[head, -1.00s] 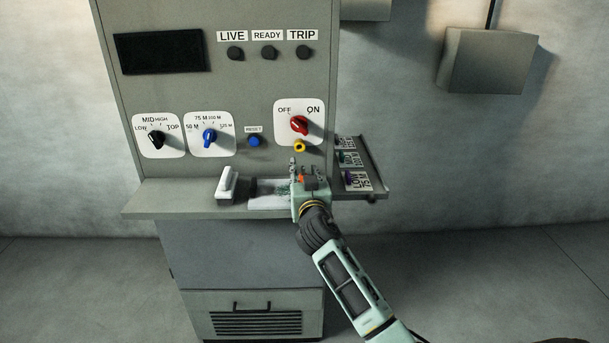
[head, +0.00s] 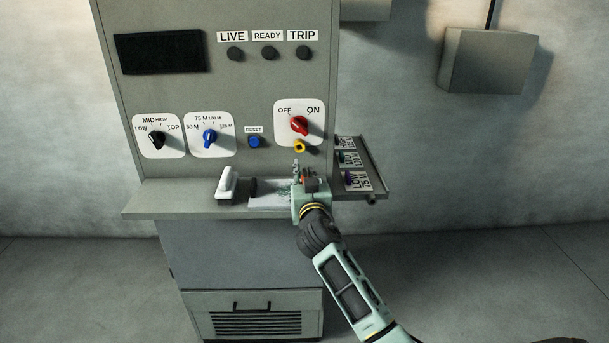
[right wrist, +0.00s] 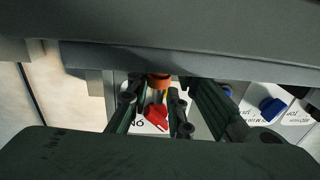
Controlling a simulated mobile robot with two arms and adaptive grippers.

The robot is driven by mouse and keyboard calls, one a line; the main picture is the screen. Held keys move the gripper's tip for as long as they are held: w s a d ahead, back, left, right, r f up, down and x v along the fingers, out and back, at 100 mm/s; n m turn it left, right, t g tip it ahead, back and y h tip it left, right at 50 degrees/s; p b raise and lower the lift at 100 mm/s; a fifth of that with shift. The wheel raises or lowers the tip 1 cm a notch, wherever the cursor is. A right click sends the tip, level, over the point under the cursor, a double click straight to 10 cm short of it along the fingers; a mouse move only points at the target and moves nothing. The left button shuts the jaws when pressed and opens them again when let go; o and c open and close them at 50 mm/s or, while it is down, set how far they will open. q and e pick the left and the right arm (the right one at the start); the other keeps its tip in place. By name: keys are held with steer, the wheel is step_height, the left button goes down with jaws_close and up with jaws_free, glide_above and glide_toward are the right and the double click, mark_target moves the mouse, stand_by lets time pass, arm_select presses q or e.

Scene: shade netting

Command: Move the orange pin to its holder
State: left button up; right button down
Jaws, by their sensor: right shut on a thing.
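My right gripper (head: 297,167) is over the console shelf, just below the red knob and the yellow-ringed socket (head: 300,146). It is shut on the orange pin (right wrist: 159,80), whose orange end shows between the fingers in the right wrist view; a bit of orange also shows at the gripper in the head view. The rest of the pin is hidden. A side rack (head: 375,165) right of the console has labelled places with a green pin (head: 345,158) and a purple pin (head: 349,177). Its back place is partly dark. My left gripper is out of view.
The red OFF/ON knob (head: 299,125), blue reset button (head: 254,141), blue knob (head: 209,138) and black knob (head: 156,140) stick out of the panel. A white handle-like object (head: 227,183) and a printed sheet (head: 266,195) are on the shelf (head: 165,199). The shelf's left end is clear.

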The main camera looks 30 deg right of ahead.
steer(key=shift+s+a+f, duration=0.1)
steer(key=shift+s+a, duration=0.15)
steer(key=shift+s, duration=0.05)
steer(key=shift+p+v, duration=0.4)
steer(key=shift+v, duration=1.5)
steer(key=shift+a, duration=0.1)
steer(key=shift+v, duration=1.95)
steer(key=shift+w+a, duration=0.1)
steer(key=shift+a, duration=0.05)
